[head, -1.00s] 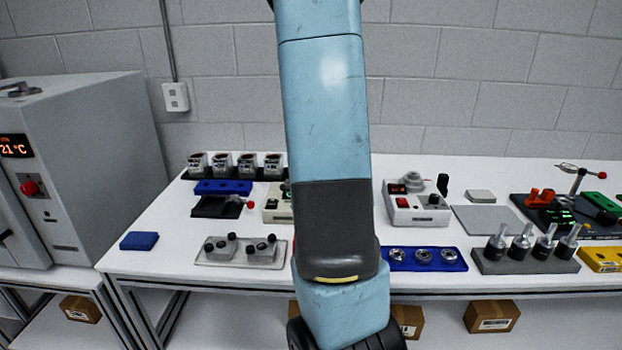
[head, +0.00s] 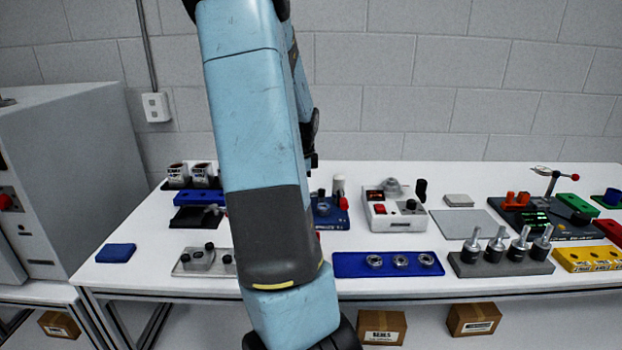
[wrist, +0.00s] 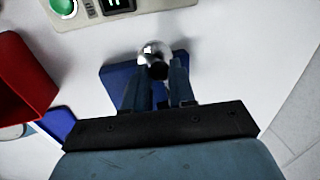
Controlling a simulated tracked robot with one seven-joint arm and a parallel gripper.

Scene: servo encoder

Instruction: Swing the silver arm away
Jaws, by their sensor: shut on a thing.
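My gripper (wrist: 158,85) is shut on a shiny silver rounded part (wrist: 153,52) with a dark end, seen in the wrist view. A blue plate (wrist: 113,78) lies under the fingers. In the head view my gripper is hidden behind my own arm. A silver arm with a red ball end (head: 560,175) stands on a post at the right of the bench. It is on a dark station (head: 548,222). I cannot tell whether the held part belongs to it.
A panel with a green button (wrist: 64,6) and a red bin (wrist: 22,82) are close by in the wrist view. On the bench are a blue tray of silver rings (head: 345,265), a white control box (head: 394,217) and a grey rack (head: 480,267) of upright tools.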

